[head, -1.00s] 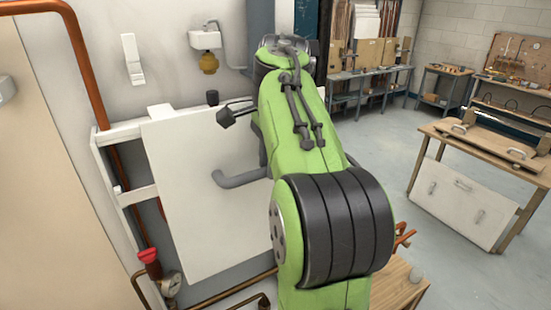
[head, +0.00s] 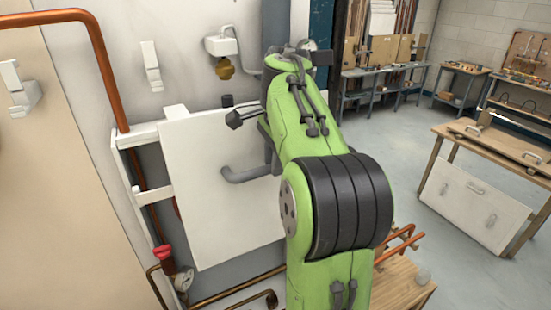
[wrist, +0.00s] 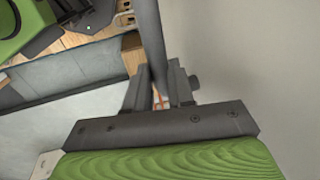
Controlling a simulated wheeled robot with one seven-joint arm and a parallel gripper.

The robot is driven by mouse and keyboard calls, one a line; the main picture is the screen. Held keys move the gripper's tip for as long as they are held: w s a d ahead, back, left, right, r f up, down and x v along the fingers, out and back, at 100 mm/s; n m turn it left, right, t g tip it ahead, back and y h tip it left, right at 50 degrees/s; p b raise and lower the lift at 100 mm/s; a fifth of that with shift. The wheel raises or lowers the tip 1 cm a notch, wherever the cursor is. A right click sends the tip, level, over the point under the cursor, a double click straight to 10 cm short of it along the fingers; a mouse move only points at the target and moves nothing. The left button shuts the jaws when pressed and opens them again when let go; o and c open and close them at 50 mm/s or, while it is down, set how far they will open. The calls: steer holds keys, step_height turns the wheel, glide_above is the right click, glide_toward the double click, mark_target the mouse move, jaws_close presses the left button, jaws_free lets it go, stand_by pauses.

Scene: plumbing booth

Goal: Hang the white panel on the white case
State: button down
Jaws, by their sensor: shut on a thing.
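The white panel (head: 205,190) is a flat sheet with a grey bar handle (head: 240,176). It is upright, slightly tilted in the picture, in front of the white case (head: 148,195). The case is a shallow frame on the wall; its left post and part of its top rail show, and the panel covers much of the rest. I cannot tell whether panel and case touch. In the wrist view my gripper (wrist: 160,96) is shut on the dark bar handle (wrist: 150,40), with a pale surface on the right.
Copper pipes (head: 100,70), a red valve handle (head: 162,252) and a gauge (head: 183,281) are at the left. A white wall box (head: 220,46) is above. Another white panel (head: 470,205) leans on a workbench (head: 480,150) at right. Floor between benches is clear.

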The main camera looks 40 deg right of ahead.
steer(key=shift+f+b, duration=0.15)
steer(key=shift+b, duration=0.25)
steer(key=b+x, duration=0.1)
steer(key=b, duration=0.1)
steer(key=b+x, duration=0.1)
steer(key=b, duration=0.1)
steer(key=shift+s+a, duration=0.1)
steer(key=shift+s, duration=0.15)
steer(key=shift+f+t+b, duration=0.3)
steer(key=shift+f+b, duration=0.1)
steer(key=shift+b, duration=0.6)
steer(key=shift+w, duration=0.1)
steer(key=c, duration=0.9)
jaws_free()
steer(key=shift+c, duration=0.2)
steer(key=shift+o, duration=0.2)
steer(key=shift+f, duration=0.1)
steer(key=p+v, duration=0.8)
steer(key=v, duration=0.8)
steer(key=shift+a, duration=0.2)
